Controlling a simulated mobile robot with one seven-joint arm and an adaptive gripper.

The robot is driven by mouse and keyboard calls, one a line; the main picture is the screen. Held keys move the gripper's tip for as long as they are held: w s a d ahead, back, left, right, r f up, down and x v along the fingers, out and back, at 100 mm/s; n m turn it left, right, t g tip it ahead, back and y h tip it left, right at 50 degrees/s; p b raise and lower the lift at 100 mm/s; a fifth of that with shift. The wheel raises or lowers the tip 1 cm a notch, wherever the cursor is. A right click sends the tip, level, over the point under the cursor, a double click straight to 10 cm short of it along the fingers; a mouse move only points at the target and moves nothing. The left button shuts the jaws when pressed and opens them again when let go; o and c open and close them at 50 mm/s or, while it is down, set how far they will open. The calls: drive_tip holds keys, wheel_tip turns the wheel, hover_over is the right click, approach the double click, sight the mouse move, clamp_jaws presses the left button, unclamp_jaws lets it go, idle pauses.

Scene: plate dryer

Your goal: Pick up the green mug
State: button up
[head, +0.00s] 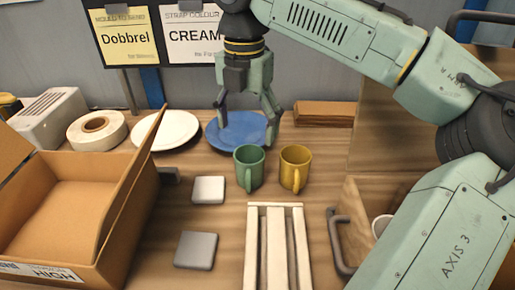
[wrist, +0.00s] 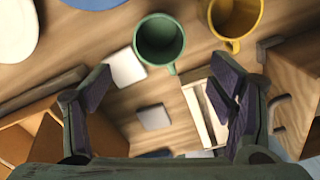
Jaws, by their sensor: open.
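The green mug (head: 249,168) stands upright on the wooden table, just left of a yellow mug (head: 295,168). In the wrist view the green mug (wrist: 159,40) shows from above, empty inside, with its handle toward the lower right. The yellow mug (wrist: 234,17) is to its right there. My gripper (head: 246,125) is open and empty, fingers pointing down, above and behind the green mug, in front of the blue plate. In the wrist view my gripper's (wrist: 165,100) fingers are spread wide, with the green mug beyond them toward the top.
A blue plate (head: 223,133) and a white plate (head: 170,130) lie behind the mugs. A cardboard box (head: 120,225) stands at left. Two small square blocks (head: 208,190) and a white slatted rack (head: 252,250) lie in front. A wooden box with a handle (head: 340,240) is at right.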

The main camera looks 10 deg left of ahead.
sight(248, 162)
drive_tip(key=shift+w+f+p, duration=0.15)
drive_tip(key=shift+f+p, duration=0.1)
drive_tip(key=shift+f, duration=2.4)
drive_tip(key=shift+w+f+p, duration=0.1)
drive_tip(key=shift+f+p, duration=0.1)
drive_tip(key=shift+f, duration=2.45)
drive_tip(key=shift+c, duration=0.2)
drive_tip(key=c, duration=1.5)
